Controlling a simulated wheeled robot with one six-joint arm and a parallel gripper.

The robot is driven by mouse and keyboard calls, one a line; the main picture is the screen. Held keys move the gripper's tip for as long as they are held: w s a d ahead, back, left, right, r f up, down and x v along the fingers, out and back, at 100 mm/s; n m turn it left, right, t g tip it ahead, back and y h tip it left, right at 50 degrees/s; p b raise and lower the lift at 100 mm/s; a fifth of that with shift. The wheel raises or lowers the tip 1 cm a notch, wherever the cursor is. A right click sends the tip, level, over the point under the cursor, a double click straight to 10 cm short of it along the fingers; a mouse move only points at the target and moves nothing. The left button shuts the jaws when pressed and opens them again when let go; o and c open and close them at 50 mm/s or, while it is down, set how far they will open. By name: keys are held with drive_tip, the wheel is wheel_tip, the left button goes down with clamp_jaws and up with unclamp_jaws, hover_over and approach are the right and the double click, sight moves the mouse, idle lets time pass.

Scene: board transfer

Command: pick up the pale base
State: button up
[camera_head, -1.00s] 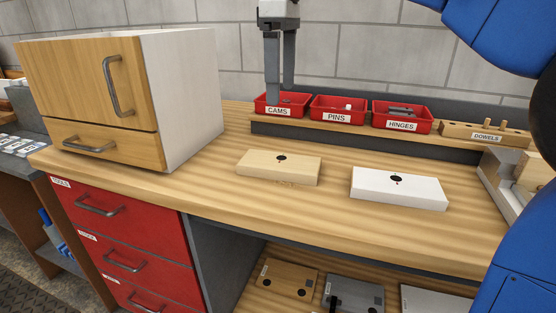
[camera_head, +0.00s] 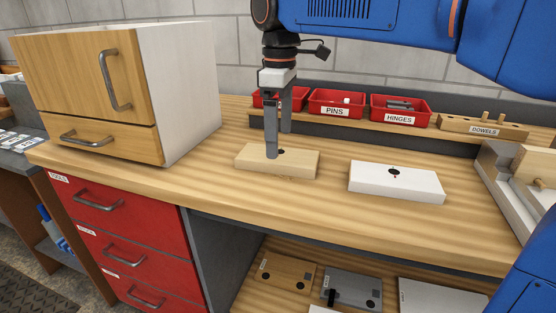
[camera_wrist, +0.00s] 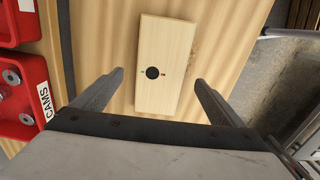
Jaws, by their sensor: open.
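The pale base (camera_head: 300,163) is a light wooden block with a dark round hole in its top, lying flat on the workbench. It also shows in the wrist view (camera_wrist: 168,45). My gripper (camera_head: 279,144) points down over it with its jaws apart. In the wrist view my open gripper (camera_wrist: 159,79) has one finger to each side of the base's near part, with nothing held. The near finger hides part of the base's top in the head view. I cannot tell how high the fingertips are above the bench.
A white block (camera_head: 397,184) with a similar hole lies to the right. Behind are red bins (camera_head: 335,103) and a dowel rack (camera_head: 482,126). A wooden cabinet (camera_head: 88,90) stands left. Bare bench top (camera_head: 200,165) lies left of the base. Boards lie on the shelf below.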

sight(280, 155)
drive_tip(key=shift+f, duration=2.1)
drive_tip(key=c, duration=1.4)
drive_tip(key=shift+o, duration=0.2)
drive_tip(key=shift+r, duration=0.1)
